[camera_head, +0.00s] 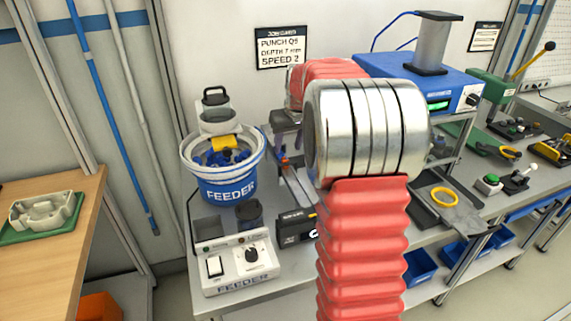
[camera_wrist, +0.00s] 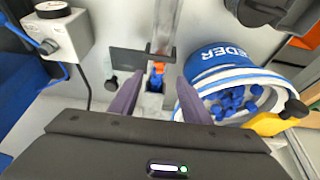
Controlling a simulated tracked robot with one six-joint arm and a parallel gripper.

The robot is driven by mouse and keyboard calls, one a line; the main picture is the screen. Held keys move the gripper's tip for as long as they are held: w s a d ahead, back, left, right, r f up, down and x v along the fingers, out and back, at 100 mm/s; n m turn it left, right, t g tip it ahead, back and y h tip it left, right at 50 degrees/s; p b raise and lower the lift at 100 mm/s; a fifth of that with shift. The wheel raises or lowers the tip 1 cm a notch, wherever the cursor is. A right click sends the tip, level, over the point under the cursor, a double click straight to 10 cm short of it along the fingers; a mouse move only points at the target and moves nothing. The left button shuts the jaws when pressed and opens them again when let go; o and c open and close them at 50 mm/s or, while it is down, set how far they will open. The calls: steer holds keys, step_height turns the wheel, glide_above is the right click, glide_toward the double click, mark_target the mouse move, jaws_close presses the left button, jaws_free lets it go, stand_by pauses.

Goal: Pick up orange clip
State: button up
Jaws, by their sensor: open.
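The orange clip (camera_wrist: 159,66) is a small orange piece in the wrist view, sitting at the end of a narrow metal track with a blue piece just below it. A small orange spot that looks like the clip (camera_head: 283,159) also shows beside the feeder in the head view. My gripper (camera_wrist: 160,84) is open, with its two dark purple fingers pointing toward the clip, one on each side of it in the picture. Nothing is between the fingers that I can see as held. The distance down to the clip is hard to tell. My arm hides much of the head view.
The blue and white feeder bowl (camera_head: 223,165) holds several blue pieces and stands close to the track; it also shows at right in the wrist view (camera_wrist: 225,62). A control box (camera_head: 236,263) stands in front. A black box (camera_head: 296,229) sits nearby.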

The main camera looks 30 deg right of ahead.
mark_target(285, 159)
steer(key=shift+x, duration=0.75)
steer(key=shift+x, duration=2.55)
steer(key=shift+c, duration=0.3)
jaws_close()
